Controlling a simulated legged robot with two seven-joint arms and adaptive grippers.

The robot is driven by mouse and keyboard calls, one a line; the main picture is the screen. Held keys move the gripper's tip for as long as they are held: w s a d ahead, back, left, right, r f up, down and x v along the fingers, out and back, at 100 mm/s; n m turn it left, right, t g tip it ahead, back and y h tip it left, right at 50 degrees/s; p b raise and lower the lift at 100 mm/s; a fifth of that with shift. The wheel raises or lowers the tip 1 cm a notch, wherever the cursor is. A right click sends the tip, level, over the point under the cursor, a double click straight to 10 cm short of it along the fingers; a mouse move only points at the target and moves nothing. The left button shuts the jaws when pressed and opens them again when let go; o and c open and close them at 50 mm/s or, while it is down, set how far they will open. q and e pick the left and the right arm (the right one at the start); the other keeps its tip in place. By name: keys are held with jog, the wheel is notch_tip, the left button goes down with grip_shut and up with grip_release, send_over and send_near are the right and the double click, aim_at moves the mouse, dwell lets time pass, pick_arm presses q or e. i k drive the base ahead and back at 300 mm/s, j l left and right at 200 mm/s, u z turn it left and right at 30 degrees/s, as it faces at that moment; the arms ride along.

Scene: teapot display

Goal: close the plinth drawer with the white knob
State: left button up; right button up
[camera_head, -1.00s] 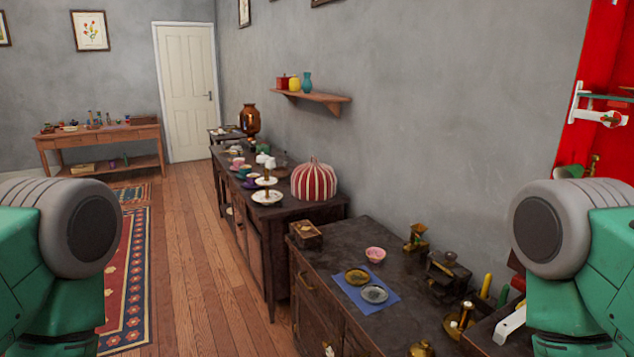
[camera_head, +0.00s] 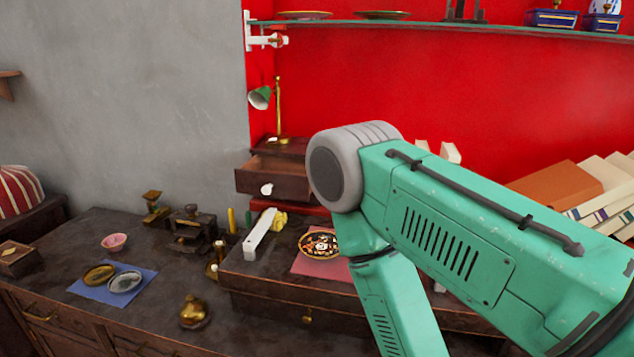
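A small dark wooden plinth (camera_head: 287,147) stands against the red wall, left of my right arm. Its drawer (camera_head: 284,185) is pulled open toward me, with the inside showing. A white knob (camera_head: 267,189) sits on the drawer's front. Neither gripper shows in this view.
A brass pot (camera_head: 193,312) stands lower left. A glass shelf (camera_head: 430,27) runs above. Books (camera_head: 590,190) are at right.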

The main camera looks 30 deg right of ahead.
aim_at(281, 177)
jog(key=z, duration=0.7)
